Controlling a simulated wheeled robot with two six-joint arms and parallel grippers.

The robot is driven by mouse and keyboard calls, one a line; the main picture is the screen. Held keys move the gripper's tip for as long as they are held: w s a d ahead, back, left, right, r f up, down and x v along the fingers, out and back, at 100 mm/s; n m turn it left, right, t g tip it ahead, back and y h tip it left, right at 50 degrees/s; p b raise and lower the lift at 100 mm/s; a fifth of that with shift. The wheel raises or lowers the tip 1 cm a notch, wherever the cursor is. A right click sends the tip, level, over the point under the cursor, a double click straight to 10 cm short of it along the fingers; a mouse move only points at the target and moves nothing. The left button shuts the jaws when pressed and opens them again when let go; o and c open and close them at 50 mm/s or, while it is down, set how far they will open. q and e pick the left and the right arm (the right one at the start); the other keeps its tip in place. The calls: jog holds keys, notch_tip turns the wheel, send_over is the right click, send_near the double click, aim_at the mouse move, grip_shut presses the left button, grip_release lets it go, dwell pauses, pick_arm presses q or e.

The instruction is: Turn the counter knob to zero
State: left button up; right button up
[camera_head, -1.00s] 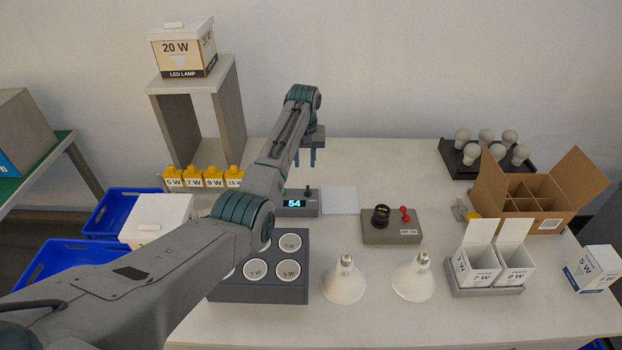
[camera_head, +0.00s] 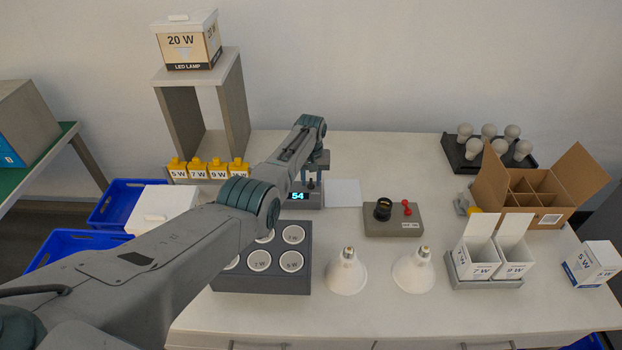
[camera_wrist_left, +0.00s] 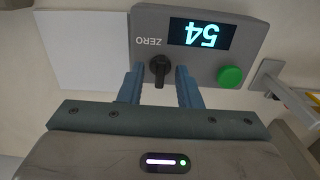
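The counter (camera_head: 305,200) is a grey box on the table, and its display reads 54. It also shows in the left wrist view (camera_wrist_left: 210,63), upside down, with a green button (camera_wrist_left: 230,76) and the word ZERO beside the black knob (camera_wrist_left: 158,70). My left gripper (camera_wrist_left: 160,85) is open, with one blue finger on each side of the knob. I cannot tell whether the fingers touch it. In the head view the left gripper (camera_head: 313,182) is low over the counter and partly hides it. My right gripper is not in view.
A grey block with cup sockets (camera_head: 262,284) stands in front of the counter, under my left arm. A grey box with a black socket and red lever (camera_head: 393,221) is to the right. Two white lamps (camera_head: 347,273) stand in front. A white sheet (camera_head: 343,193) lies right of the counter.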

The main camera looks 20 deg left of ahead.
pick_arm(q)
jog(key=shift+c, duration=0.2)
grip_shut()
jog(key=shift+m, duration=0.3)
jog(key=m, duration=0.3)
jog(key=shift+m, duration=0.3)
jog(key=m, duration=0.4)
jog(key=shift+m, duration=0.3)
jog(key=m, duration=0.5)
jog(key=shift+p, duration=0.35)
jog(key=m, duration=0.3)
jog(key=shift+m, duration=0.7)
